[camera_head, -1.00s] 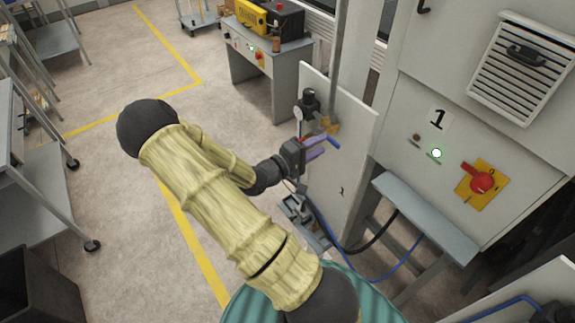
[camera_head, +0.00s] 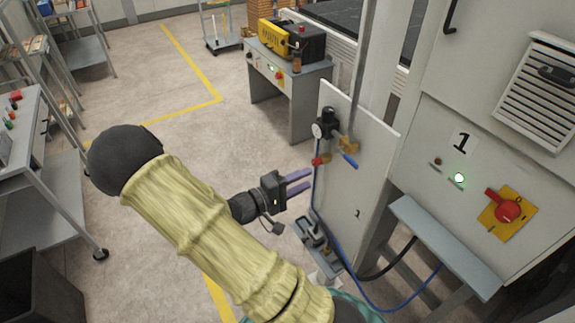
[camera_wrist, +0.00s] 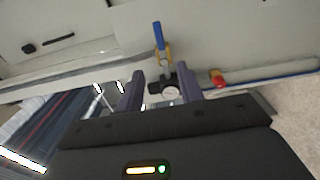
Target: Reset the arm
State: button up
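My arm reaches out from the bottom of the head view, its sleeve pale yellow. My gripper (camera_head: 299,182) is in free air to the left of the upright white panel (camera_head: 352,190), with its two purple fingers apart and nothing between them. In the wrist view the fingers of my gripper (camera_wrist: 160,90) are also spread, pointing toward the panel fittings.
A grey shelf (camera_head: 445,245) juts below. A workbench (camera_head: 285,90) is behind. A cart (camera_head: 50,190) is at left. Floor between is open.

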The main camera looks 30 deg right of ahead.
jog(key=w+a+f+t+y, duration=0.5)
jog(key=w+a+t+y, duration=0.15)
jog(key=a+y, duration=0.55)
jog(key=s+a+r+g+y, duration=0.3)
jog(key=s+a+r+y, duration=0.2)
jog(key=s, duration=0.6)
jog(key=shift+s+r+y+b, duration=0.25)
jog(key=shift+r+y, duration=0.25)
jog(key=shift+r, duration=0.25)
jog(key=shift+g, duration=0.25)
